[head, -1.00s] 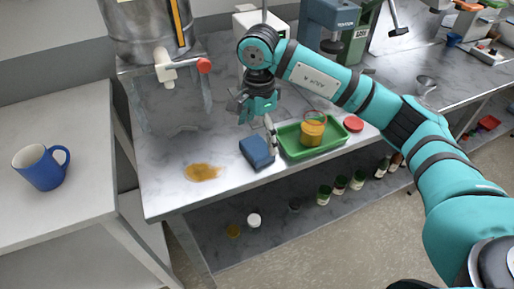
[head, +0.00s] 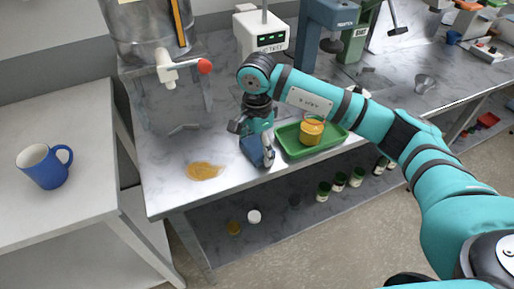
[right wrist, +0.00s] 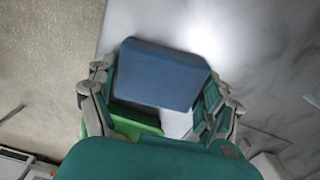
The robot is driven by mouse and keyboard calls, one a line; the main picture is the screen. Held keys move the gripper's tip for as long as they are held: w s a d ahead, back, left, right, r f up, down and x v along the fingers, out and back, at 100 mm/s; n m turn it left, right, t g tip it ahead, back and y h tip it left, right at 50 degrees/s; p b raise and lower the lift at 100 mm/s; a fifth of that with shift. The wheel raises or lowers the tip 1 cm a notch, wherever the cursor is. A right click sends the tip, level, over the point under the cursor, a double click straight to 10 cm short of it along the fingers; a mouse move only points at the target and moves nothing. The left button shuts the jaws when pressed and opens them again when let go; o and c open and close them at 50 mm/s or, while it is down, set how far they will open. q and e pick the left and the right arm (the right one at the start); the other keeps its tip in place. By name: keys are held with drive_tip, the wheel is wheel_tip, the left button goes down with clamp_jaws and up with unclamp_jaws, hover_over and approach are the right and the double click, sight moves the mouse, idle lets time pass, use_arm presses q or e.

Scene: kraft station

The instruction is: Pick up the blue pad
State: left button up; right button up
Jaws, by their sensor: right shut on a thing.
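The blue pad (head: 251,150) is on the marble-topped bench, just left of the green tray. My right gripper (head: 257,148) has come down over it from above and is shut on it, with a finger in front of the pad. In the right wrist view the blue pad (right wrist: 160,75) sits between the two fingers of the right gripper (right wrist: 158,95). I cannot tell whether the pad is clear of the bench top. My left gripper is not in view.
The green tray (head: 335,134) holds a jar with amber contents (head: 311,131), close beside the pad. A brown spill (head: 203,171) lies left of it. A tap with a red handle (head: 204,66) juts out at the back. A blue mug (head: 43,166) stands on the left table.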

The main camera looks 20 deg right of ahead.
sight(257, 145)
drive_tip(key=shift+r, duration=0.5)
wheel_tip(257, 145, up, 2)
drive_tip(key=shift+r+b, duration=0.1)
drive_tip(key=shift+b, duration=0.55)
drive_tip(key=s+a+r+b, duration=0.1)
drive_tip(key=s+a, duration=0.1)
drive_tip(key=s, duration=0.5)
drive_tip(key=s+a+b, duration=0.2)
drive_tip(key=s, duration=0.6)
drive_tip(key=shift+s+a+r, duration=0.2)
drive_tip(key=shift+a+r, duration=0.2)
